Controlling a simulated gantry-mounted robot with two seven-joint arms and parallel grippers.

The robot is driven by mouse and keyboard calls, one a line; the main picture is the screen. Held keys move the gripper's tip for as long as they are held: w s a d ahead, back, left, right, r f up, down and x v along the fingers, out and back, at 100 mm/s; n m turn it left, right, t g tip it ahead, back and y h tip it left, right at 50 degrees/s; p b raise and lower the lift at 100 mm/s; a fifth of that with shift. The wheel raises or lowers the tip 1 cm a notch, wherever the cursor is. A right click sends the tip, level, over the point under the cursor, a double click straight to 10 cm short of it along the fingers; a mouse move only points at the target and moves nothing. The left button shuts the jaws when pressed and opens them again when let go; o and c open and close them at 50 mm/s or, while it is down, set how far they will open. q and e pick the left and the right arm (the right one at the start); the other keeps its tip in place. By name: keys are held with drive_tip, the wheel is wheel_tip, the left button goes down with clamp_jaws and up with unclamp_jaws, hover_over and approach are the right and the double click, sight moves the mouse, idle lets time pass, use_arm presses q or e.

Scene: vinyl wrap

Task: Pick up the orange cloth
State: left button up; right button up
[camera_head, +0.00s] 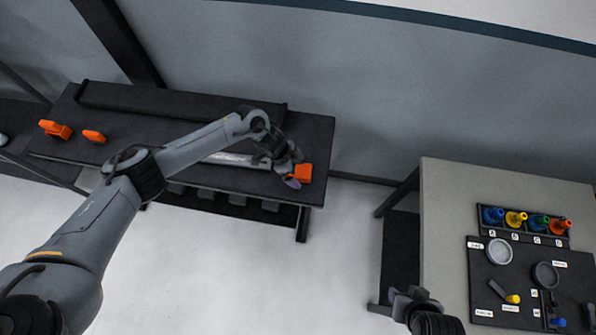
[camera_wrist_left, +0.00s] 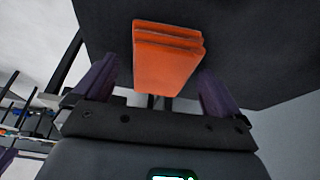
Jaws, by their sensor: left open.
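The orange cloth (camera_head: 303,173) lies folded near the right end of the dark table. In the left wrist view the folded cloth (camera_wrist_left: 167,58) shows stacked layers and lies between the two purple fingers. My left gripper (camera_head: 291,177) is open at the cloth's left side in the head view. In the left wrist view my left gripper (camera_wrist_left: 155,85) has its fingers apart on either side of the cloth, and I cannot tell whether either touches it. Part of my right arm shows at the bottom of the head view; its fingertips cannot be made out clearly.
The dark table (camera_head: 190,128) also holds an orange tool (camera_head: 56,129) and another orange item (camera_head: 94,136) at the left, and a long dark roll (camera_head: 180,101) along the back. A second table (camera_head: 447,215) at the right bears coloured bottles (camera_head: 516,218) and a black mat.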

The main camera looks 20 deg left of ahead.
use_arm(q)
drive_tip(key=shift+f, duration=0.2)
idle(0.4)
drive_tip(key=c, duration=1.1)
